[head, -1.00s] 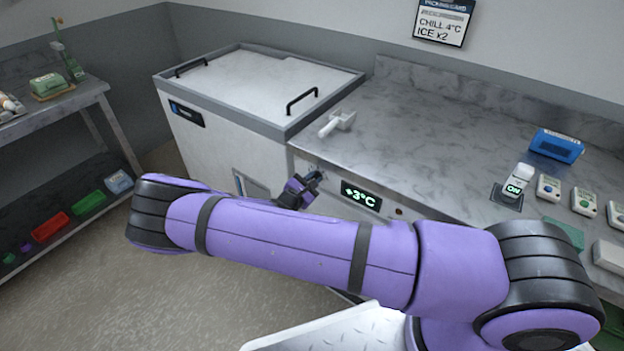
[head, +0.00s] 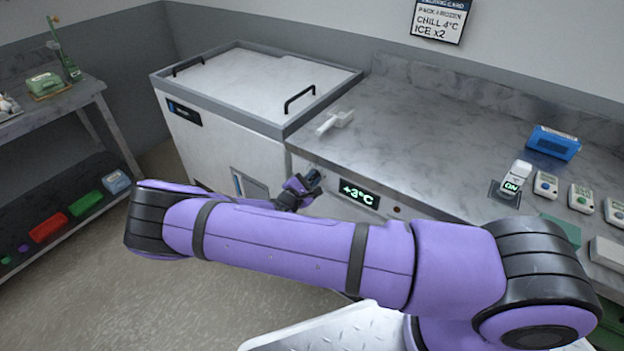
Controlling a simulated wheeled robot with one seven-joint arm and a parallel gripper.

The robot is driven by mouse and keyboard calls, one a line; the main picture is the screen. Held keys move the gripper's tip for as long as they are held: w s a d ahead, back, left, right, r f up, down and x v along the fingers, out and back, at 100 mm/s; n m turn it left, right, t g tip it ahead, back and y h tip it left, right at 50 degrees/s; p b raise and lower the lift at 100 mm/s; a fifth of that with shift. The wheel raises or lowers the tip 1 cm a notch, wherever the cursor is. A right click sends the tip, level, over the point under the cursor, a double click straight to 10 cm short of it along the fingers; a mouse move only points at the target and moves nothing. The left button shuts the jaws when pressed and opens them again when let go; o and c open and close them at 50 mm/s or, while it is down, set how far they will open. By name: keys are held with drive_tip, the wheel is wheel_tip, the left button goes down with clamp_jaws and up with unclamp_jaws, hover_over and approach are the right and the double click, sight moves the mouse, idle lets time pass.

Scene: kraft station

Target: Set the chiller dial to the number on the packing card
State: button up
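The packing card (head: 440,20) hangs on the back wall and reads "CHILL 4°C" and "ICE x2". The chiller display (head: 359,194) on the counter front reads +3°C in green. My gripper (head: 314,178) is at the counter front just left of the display, where its fingertips meet the panel. The dial is hidden behind the gripper, and I cannot tell whether the fingers are closed on it. My purple arm crosses the lower part of the view.
A chest freezer (head: 255,85) with two black handles stands left of the marble counter (head: 430,120). A white scoop (head: 335,122) lies near the counter's left end. A blue box (head: 554,142), an "ON" device (head: 515,177) and several small button units are at right. A shelf (head: 85,105) stands far left.

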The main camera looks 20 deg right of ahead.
drive_tip(key=o, duration=0.4)
drive_tip(key=shift+a, duration=0.1)
drive_tip(key=v, duration=1)
drive_tip(key=shift+s+a, duration=0.2)
drive_tip(key=shift+a, duration=0.05)
drive_tip(key=s+d+r+m+g+y, duration=0.3)
drive_tip(key=d+r+m+g, duration=0.1)
drive_tip(key=r, duration=0.7)
drive_tip(key=s+d+r+m+g+y, duration=0.3)
drive_tip(key=d+r+m, duration=0.15)
drive_tip(key=r, duration=0.65)
drive_tip(key=s+d+r+m+g+y, duration=0.3)
drive_tip(key=r+m+g, duration=0.15)
drive_tip(key=r, duration=0.65)
drive_tip(key=s+d+r+m+t+y, duration=0.1)
drive_tip(key=s+r+t+y, duration=0.1)
drive_tip(key=s+r, duration=0.3)
drive_tip(key=s+d+r+m+t+y, duration=0.1)
drive_tip(key=s+r+t, duration=0.1)
drive_tip(key=s+r, duration=0.4)
drive_tip(key=s+d+r+m+t+y, duration=0.1)
drive_tip(key=s+r, duration=0.4)
drive_tip(key=s, duration=0.5)
drive_tip(key=shift+d+r+m+t+y, duration=0.2)
drive_tip(key=shift+d+m+t+y, duration=0.15)
drive_tip(key=shift+m+t+y, duration=0.35)
